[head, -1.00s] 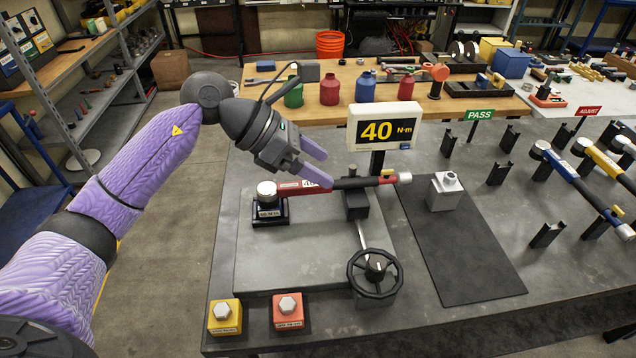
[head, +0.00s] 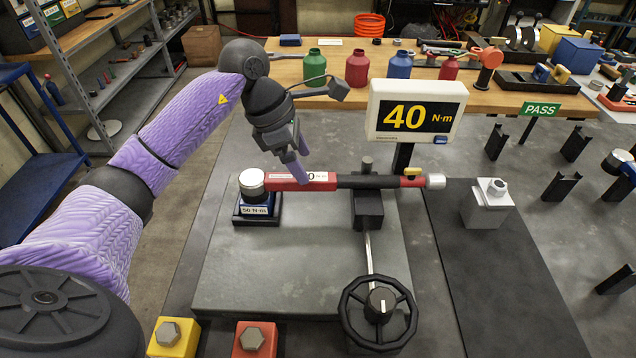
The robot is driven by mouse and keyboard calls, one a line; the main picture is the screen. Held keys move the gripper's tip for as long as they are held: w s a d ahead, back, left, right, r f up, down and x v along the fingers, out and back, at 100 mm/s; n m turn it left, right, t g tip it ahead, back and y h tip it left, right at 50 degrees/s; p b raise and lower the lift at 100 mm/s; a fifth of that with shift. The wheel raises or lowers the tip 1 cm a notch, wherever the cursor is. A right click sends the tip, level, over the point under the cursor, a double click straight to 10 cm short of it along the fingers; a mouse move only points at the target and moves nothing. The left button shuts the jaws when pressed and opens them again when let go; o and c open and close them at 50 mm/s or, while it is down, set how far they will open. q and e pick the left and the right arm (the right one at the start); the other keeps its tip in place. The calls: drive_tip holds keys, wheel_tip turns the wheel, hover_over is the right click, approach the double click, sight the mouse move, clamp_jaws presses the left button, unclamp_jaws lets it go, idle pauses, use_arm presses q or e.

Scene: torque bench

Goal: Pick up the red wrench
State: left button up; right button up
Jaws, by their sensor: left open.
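The red wrench (head: 284,182) lies level across the test rig, with its round silver head on a black block marked 50 N·m (head: 256,208) at the left. Its black handle (head: 365,182) rests over a dark support post (head: 368,208), and its red and silver end points right. My left gripper (head: 300,177) is open and points down at the wrench's red shaft near the white label. Its purple fingers overlap the shaft in the picture; whether they straddle or touch it I cannot tell. My right gripper is not in view.
A display reading 40 N·m (head: 416,113) stands behind the wrench's handle. A black handwheel (head: 380,308) is in front. Yellow (head: 174,338) and red (head: 255,340) bolt blocks sit at the front edge. A grey bolt block (head: 487,204) stands on the dark mat at right.

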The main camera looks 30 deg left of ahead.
sight(315, 176)
use_arm(q)
drive_tip(key=x, duration=0.5)
drive_tip(key=shift+w+f+b, duration=0.2)
drive_tip(key=shift+w+b, duration=0.15)
drive_tip(key=shift+w, duration=0.05)
clamp_jaws()
